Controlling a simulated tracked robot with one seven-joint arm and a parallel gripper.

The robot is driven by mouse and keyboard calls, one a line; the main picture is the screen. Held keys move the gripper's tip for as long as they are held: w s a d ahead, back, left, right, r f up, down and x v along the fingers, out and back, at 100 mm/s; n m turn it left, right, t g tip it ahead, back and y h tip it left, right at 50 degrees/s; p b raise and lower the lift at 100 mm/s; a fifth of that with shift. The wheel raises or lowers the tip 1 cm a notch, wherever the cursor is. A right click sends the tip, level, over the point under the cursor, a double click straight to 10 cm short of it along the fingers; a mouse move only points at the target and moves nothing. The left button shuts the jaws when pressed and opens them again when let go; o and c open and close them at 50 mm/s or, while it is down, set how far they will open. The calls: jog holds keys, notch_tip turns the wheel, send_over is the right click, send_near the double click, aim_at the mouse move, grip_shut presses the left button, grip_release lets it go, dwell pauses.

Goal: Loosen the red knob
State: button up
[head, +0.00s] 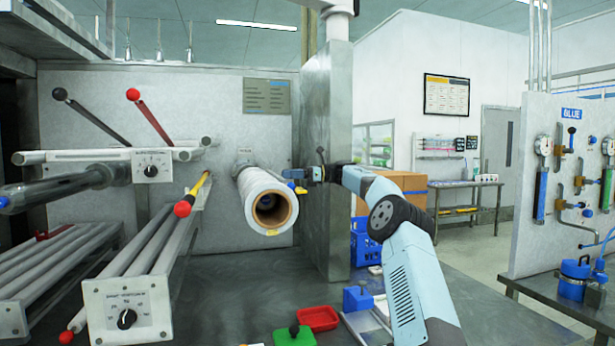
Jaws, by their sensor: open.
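Several red ball knobs show in the head view, and I cannot tell which one the task means. One red knob (182,209) caps the front end of a yellow-and-black rod left of the film roll. A third red knob (66,337) is low at the left front. My gripper (308,173) is at the end of my pale blue arm, right of the film roll, beside a small yellow and blue part. It is open and small in view. It is well apart from all these red knobs.
A white film roll (265,200) juts out from the grey panel (225,110). Metal rollers and dial boxes (127,310) fill the left. Red (319,318) and green (295,336) trays and a blue block (357,298) lie on the table front. A grey post (330,160) stands behind my gripper.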

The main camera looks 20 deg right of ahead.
jog(key=s+d, duration=0.1)
jog(key=d, duration=1.1)
jog(key=shift+s+d, duration=0.3)
jog(key=shift+s, duration=0.1)
jog(key=shift+f, duration=0.1)
jog(key=shift+d, duration=0.1)
